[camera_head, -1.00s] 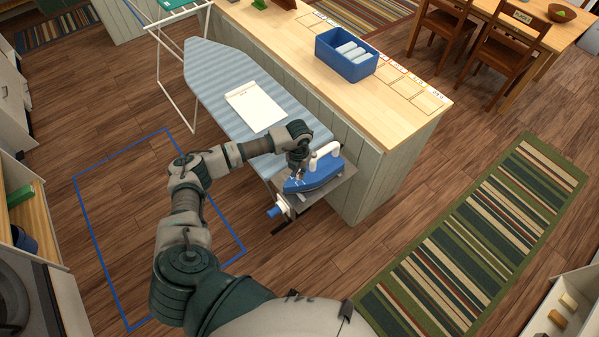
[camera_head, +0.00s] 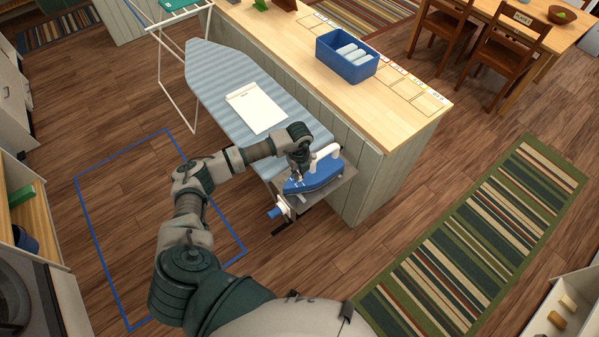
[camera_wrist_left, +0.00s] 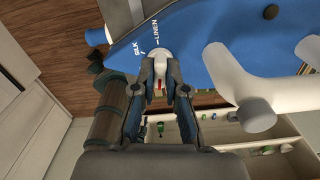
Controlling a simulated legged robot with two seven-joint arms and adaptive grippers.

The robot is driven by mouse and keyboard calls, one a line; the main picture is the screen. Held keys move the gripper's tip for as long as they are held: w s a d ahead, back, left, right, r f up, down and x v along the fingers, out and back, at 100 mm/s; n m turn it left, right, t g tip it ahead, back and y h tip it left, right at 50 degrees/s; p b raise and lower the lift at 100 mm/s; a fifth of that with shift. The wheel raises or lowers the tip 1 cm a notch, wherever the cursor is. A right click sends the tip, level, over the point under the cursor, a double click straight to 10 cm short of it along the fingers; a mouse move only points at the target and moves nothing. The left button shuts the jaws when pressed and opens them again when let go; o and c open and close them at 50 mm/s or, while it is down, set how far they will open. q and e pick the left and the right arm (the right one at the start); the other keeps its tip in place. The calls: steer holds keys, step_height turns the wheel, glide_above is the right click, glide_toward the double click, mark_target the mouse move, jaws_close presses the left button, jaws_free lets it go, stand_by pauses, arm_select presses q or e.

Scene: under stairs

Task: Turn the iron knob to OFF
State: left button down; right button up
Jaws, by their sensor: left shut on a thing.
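The blue iron (camera_head: 318,176) with a white handle (camera_head: 326,152) rests on the grey plate (camera_head: 345,183) at the near end of the striped ironing board. My left gripper (camera_head: 298,174) reaches down over the iron's left part. In the left wrist view my left gripper (camera_wrist_left: 162,100) is shut on the white iron knob (camera_wrist_left: 159,62), with a finger on each side. A red mark shows on the knob between the fingers. The words SILK and LINEN are printed on the blue body (camera_wrist_left: 200,35) beside the knob; I see no OFF label. My right gripper is not in view.
A white sheet (camera_head: 256,108) lies on the ironing board (camera_head: 215,75). The wooden counter (camera_head: 285,40) with a blue bin (camera_head: 346,57) runs along the board's right side. Blue tape (camera_head: 100,250) marks clear floor on the left.

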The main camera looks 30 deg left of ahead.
arm_select(q)
steer(key=shift+n, duration=1)
steer(key=shift+r, duration=0.1)
steer(key=c, duration=1.2)
jaws_free()
steer(key=shift+r, duration=0.1)
step_height(320, 180, up, 12)
steer(key=shift+f, duration=0.2)
